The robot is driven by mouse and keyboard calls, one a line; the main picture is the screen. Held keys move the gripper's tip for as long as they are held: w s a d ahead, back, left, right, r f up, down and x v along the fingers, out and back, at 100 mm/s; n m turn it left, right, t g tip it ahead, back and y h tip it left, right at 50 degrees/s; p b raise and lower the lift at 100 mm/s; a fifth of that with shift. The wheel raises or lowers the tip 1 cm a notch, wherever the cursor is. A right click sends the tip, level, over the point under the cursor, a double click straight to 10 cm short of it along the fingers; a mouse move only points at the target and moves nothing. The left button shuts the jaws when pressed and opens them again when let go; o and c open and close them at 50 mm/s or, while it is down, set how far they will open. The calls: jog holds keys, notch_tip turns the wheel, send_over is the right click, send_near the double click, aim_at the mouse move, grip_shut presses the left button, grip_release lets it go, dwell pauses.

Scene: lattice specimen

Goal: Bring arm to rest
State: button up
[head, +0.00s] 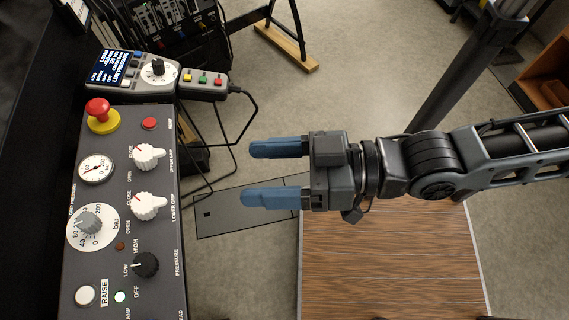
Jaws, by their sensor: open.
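My gripper (272,172) is in the middle of the head view, pointing left. Its two blue fingers are apart and nothing is between them. My arm (440,165) reaches in from the right edge, roughly level across the picture. The gripper hangs over the floor and the far left edge of a wooden-topped table, apart from the control panel at the left.
A grey control panel (165,235) with knobs, gauges and a red emergency button (98,109) stands at the left. A handheld controller (155,75) with cables lies behind it. A wooden tabletop (390,265) is below my arm. Open floor (330,95) lies beyond the gripper.

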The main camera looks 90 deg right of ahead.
jog(key=s, duration=0.1)
jog(key=s+f+n+g, duration=0.1)
jog(key=s+d+n, duration=0.1)
jog(key=shift+s+f+g+h, duration=0.1)
jog(key=shift+f+g+h, duration=0.2)
jog(key=shift+f+g, duration=0.1)
jog(key=shift+r, duration=0.1)
jog(key=shift+r+p, duration=0.45)
jog(key=shift+p, duration=0.05)
